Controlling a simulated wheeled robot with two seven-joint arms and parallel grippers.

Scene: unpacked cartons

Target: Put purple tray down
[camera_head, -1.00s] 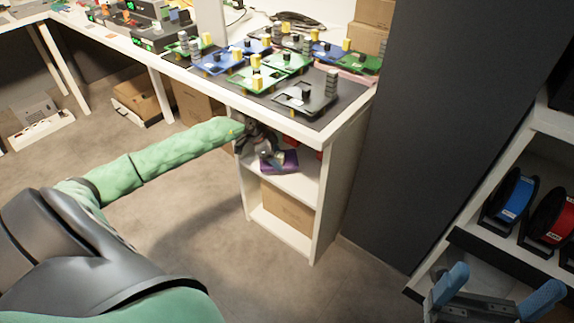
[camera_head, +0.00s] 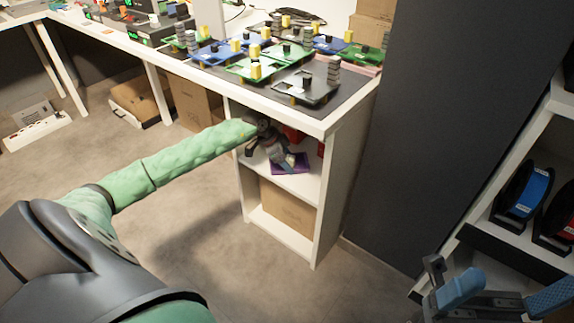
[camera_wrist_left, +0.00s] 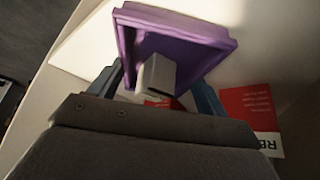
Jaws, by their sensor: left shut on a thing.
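The purple tray (camera_head: 291,168) is on or just above the middle shelf (camera_head: 302,186) of the white cabinet; I cannot tell whether it touches. In the left wrist view the tray (camera_wrist_left: 192,45) is tilted, with a pale grey block (camera_wrist_left: 156,74) at its near part. My left gripper (camera_head: 277,154) reaches into the shelf opening and is shut on the tray. Its blue fingers (camera_wrist_left: 155,88) show on either side of the tray's near end. My right gripper (camera_head: 505,293) is open and empty at the lower right.
A red box with white lettering (camera_wrist_left: 250,110) lies beside the tray. The worktop (camera_head: 345,108) above holds several circuit-like boards. A carton (camera_head: 287,212) fills the lower shelf. A dark panel (camera_head: 430,120) stands right of the cabinet; spools (camera_head: 522,190) sit at far right.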

